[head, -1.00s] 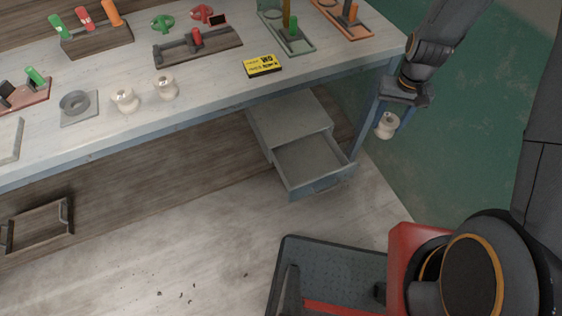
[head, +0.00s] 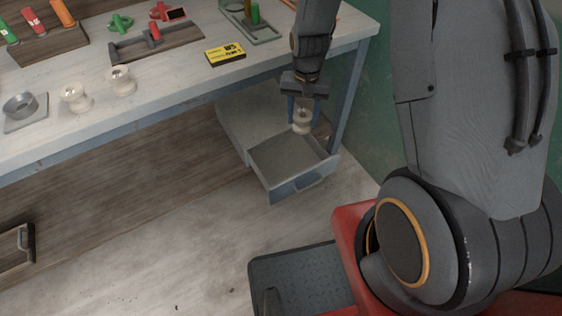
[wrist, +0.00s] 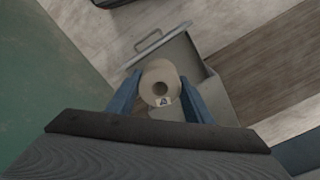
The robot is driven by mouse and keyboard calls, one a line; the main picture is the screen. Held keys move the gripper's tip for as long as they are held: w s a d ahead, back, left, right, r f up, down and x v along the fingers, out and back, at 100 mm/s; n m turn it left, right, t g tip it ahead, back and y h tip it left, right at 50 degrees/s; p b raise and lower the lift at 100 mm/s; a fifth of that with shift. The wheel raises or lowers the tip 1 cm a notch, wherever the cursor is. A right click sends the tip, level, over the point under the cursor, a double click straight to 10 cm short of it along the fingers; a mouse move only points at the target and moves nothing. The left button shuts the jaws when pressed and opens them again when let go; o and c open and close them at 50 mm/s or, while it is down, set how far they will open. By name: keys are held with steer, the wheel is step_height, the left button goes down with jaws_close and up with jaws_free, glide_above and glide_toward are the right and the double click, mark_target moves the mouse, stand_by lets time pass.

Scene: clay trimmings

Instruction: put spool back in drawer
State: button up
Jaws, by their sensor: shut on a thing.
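My gripper (head: 303,112) points down with its blue fingers shut on a cream spool (head: 302,127). The spool also shows between the fingers in the wrist view (wrist: 160,84), with a small marked label on its end. The grey drawer (head: 291,187) is pulled open under the workbench, and its visible floor is bare. In the head view the spool overlaps the drawer's back right part; in the wrist view the drawer (wrist: 185,52) shows behind and below it. The exact height of the spool over the drawer is hard to tell.
The workbench (head: 160,110) edge runs just behind my gripper. Two more cream spools (head: 75,98) (head: 121,81) and a yellow box (head: 225,54) stand on it. The floor left of the drawer is mostly clear.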

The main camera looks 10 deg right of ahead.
steer(key=w+f+m+b, duration=0.4)
steer(key=f+m+b, duration=0.3)
steer(key=f+b, duration=0.65)
steer(key=w+f+m+b, duration=0.4)
steer(key=f+m+b, duration=0.3)
steer(key=f+b, duration=0.7)
steer(key=b, duration=0.4)
glide_above(292, 169)
step_height(292, 169, down, 9)
steer(key=shift+a+f, duration=0.1)
steer(key=shift+f, duration=0.05)
steer(key=shift+f, duration=0.15)
steer(key=o, duration=1.3)
